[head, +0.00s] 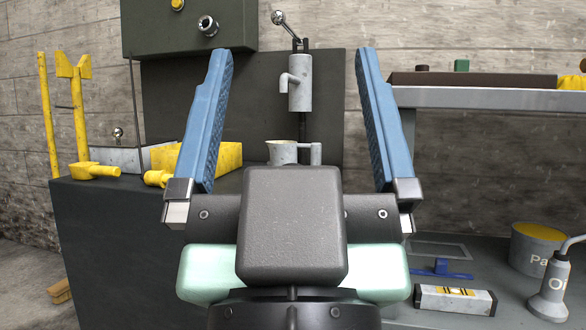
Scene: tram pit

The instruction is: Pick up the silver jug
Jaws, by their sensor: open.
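The silver jug (283,153) is a small grey metal cup with a handle on its right side. It stands below a grey spout on a dark stand, and my gripper's dark body hides its lower part. My gripper (294,58) is open and empty, with its two blue fingers spread wide. In the picture the jug lies between the fingers, close above the dark palm. I see no contact between the fingers and the jug.
A grey hand pump (300,82) with a spout rises behind the jug. A yellow block (222,157) and yellow tools (82,120) are at left. At right are a shelf (490,98), an oil can (551,286), a paint pot (535,249) and a spirit level (455,300).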

